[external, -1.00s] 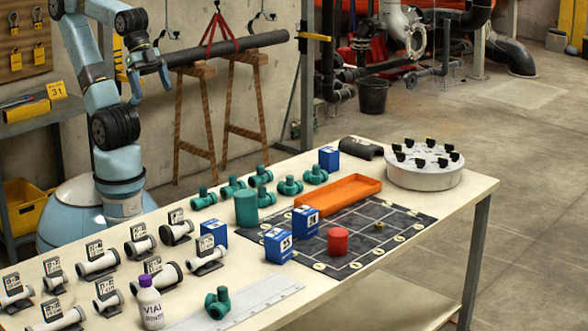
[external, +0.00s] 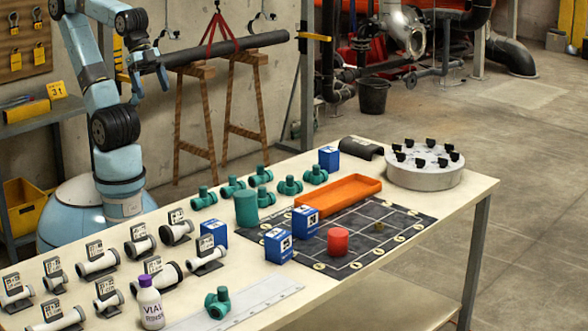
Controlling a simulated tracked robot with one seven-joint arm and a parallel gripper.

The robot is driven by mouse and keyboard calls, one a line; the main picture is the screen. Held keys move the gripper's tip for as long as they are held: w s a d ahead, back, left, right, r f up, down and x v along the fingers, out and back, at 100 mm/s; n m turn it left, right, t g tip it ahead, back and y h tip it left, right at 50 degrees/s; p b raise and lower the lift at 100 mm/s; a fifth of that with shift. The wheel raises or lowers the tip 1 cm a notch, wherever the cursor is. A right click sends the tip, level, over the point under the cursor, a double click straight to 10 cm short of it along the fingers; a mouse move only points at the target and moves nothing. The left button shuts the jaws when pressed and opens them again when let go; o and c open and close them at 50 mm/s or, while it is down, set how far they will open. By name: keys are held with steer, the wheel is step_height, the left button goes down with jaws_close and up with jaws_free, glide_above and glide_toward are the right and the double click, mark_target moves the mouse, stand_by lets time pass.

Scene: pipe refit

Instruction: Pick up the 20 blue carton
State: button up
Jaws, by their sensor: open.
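Several blue cartons with white labels stand on the table. One blue carton (external: 279,246) is at the front left edge of the dark grid mat, and another blue carton (external: 306,221) stands behind it to the right. A third blue carton (external: 214,235) is left of the mat, near the white pipe pieces. One more blue carton (external: 329,158) is at the back by the dark half-pipe. The label numbers are too small to read, so I cannot tell which is 20. My gripper (external: 150,88) is open and empty, high above and behind the table, far from every carton.
The dark grid mat (external: 345,262) holds a red cylinder (external: 338,241). An orange tray (external: 340,193), a green cylinder (external: 246,208) and green fittings (external: 290,185) surround the cartons. The right front corner is clear.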

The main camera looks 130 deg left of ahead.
mark_target(306, 210)
steer(key=w+a+f+t+y, duration=0.1)
steer(key=w+a+f, duration=0.2)
steer(key=w, duration=0.4)
steer(key=w+a+f+t, duration=0.1)
steer(key=w+a+f, duration=0.15)
steer(key=w, duration=0.55)
steer(key=w+a+f+t+y, duration=0.1)
steer(key=w+a+f, duration=0.2)
steer(key=w, duration=0.4)
steer(key=w+a+f+t+h, duration=0.1)
steer(key=w+a+f+t, duration=0.15)
steer(key=w+f, duration=0.4)
steer(key=w+a+f+t, duration=0.2)
steer(key=w+a+f, duration=0.2)
steer(key=f, duration=0.6)
steer(key=shift+n, duration=0.3)
steer(key=x, duration=1.3)
steer(key=shift+w+a+f, duration=0.1)
steer(key=shift+w+f, duration=0.05)
steer(key=shift+w, duration=0.2)
steer(key=shift+c, duration=0.5)
steer(key=c, duration=1)
steer(key=shift+o, duration=0.2)
